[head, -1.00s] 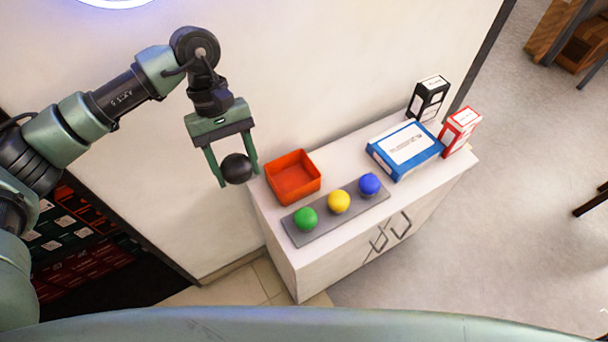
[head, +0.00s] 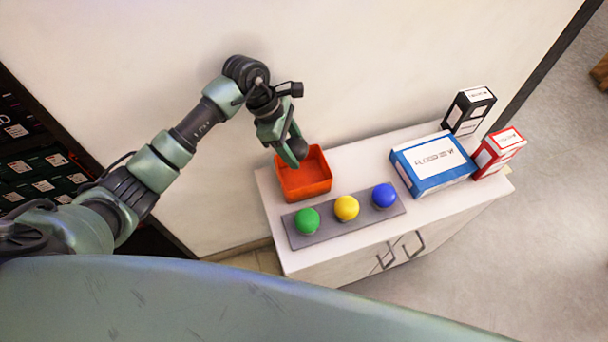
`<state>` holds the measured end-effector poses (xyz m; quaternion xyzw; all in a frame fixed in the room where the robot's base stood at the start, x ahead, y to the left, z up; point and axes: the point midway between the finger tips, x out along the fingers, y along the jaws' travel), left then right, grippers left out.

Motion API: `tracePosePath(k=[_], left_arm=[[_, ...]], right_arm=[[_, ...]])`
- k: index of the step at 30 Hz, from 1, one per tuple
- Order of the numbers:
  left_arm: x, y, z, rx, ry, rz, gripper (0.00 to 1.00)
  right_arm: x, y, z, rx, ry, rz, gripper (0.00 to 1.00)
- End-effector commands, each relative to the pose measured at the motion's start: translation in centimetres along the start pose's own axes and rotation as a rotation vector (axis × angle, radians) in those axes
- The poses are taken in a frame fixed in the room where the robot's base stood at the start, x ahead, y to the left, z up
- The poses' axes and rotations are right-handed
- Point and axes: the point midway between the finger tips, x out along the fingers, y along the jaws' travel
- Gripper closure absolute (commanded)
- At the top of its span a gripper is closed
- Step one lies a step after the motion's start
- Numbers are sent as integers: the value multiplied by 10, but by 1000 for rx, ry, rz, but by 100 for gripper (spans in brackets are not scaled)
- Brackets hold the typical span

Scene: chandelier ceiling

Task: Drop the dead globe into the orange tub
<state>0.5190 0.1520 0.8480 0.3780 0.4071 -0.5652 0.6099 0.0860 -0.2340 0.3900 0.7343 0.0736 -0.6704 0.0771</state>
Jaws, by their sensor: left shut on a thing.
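The dead globe (head: 299,147) is a dark, near-black ball, mostly hidden by the gripper's fingers. My left gripper (head: 295,153) is shut on it, over the back left part of the orange tub. The orange tub (head: 308,188) is an open square box at the left end of the white cabinet top. I cannot tell how high the globe is above the tub's floor. My right gripper is not in view.
A grey strip (head: 327,226) in front of the tub bears a green globe (head: 307,221), a yellow globe (head: 346,208) and a blue globe (head: 384,195). A blue box (head: 432,163), a black box (head: 468,110) and a red box (head: 498,152) stand at the cabinet's right. A wall is behind.

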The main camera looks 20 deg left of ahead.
Motion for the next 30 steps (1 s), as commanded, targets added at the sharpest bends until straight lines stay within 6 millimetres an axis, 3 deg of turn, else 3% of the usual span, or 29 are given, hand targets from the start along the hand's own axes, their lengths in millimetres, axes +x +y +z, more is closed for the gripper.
tracePosePath(k=[10, 21, 22, 24, 30], left_arm=[[40, -1, -16, 1, 0, -3, 87], [45, -1, -19, 3, 0, -2, 87], [45, -1, -19, 3, 0, -2, 40], [45, -1, -19, 3, 0, -2, 21], [45, -1, -19, 3, 1, -2, 21]], right_arm=[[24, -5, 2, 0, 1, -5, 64], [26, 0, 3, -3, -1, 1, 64], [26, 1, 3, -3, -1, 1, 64], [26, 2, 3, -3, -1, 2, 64], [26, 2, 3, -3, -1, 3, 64]])
